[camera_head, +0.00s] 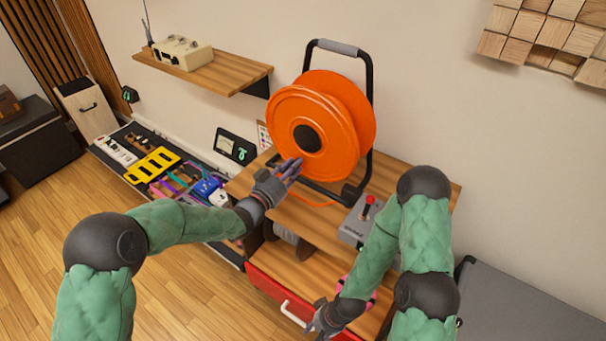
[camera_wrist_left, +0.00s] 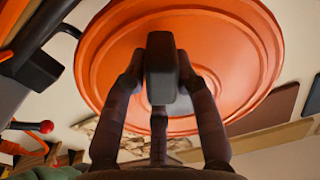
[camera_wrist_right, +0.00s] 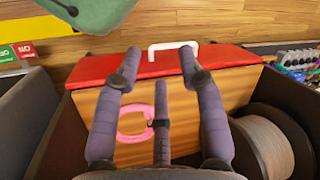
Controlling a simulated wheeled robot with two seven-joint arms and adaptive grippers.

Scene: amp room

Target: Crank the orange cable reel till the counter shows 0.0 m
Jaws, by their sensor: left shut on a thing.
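The orange cable reel (camera_head: 315,125) stands upright in a black tubular frame on the wooden cabinet top. Its orange disc fills the upper left wrist view (camera_wrist_left: 110,60). My left gripper (camera_head: 292,168) is at the reel's lower left edge. In the left wrist view its fingers close around a dark crank handle (camera_wrist_left: 161,70), which stands out in front of the disc. An orange cable (camera_head: 312,202) runs along the cabinet top below the reel. My right gripper (camera_head: 322,320) is low in front of the cabinet, fingers spread and empty. I cannot make out a counter reading.
A grey box with a red-knobbed lever (camera_head: 358,222) stands right of the reel. Below are a red drawer front (camera_head: 272,293) with a white handle, a pink ring (camera_wrist_right: 135,123) and a grey spool (camera_wrist_right: 262,147). A wall shelf (camera_head: 205,72) is at the upper left.

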